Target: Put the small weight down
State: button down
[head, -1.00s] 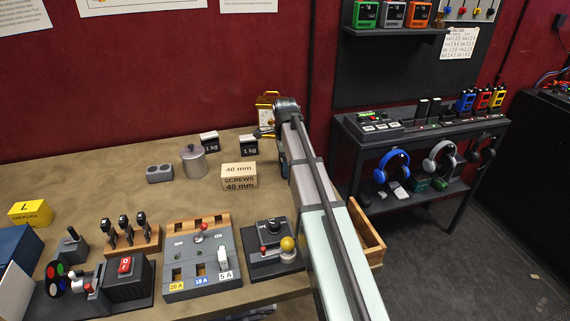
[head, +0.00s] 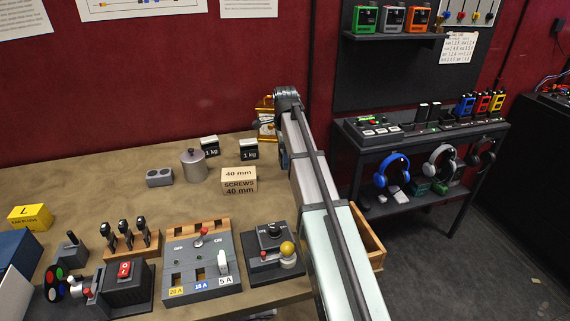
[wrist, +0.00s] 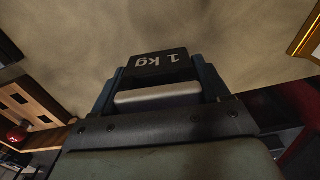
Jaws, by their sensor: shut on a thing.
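My gripper (wrist: 160,76) is shut on a small dark weight (wrist: 160,62) marked "1 kg", whose label appears upside down in the wrist view. A pale bar lies between the fingers, just below the label. Bare tabletop fills the view beyond the weight; I cannot tell whether the weight touches it. In the head view my arm hides most of the gripper and the held weight. Two other 1 kg weights, one on the left (head: 210,148) and one on the right (head: 249,151), stand at the back of the table, black-faced with pale tops.
A cardboard screws box (head: 239,183), a grey metal pot (head: 194,166) and a grey two-hole block (head: 159,178) stand on the table (head: 110,195). A brass-coloured frame (head: 265,118) is behind my arm. Switch panels (head: 201,262) line the front edge.

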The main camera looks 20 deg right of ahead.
notch_tip(320, 180, up, 4)
jog(key=shift+r, duration=0.1)
jog(key=shift+a+r, duration=0.15)
jog(key=shift+r, duration=0.1)
jog(key=a+r+n, duration=0.2)
jog(key=a+r, duration=0.2)
jog(key=a, duration=0.7)
send_near(239, 173)
jog(key=shift+m, duration=0.4)
jog(key=shift+f, duration=2.9)
jog(key=shift+f, duration=0.1)
grip_release()
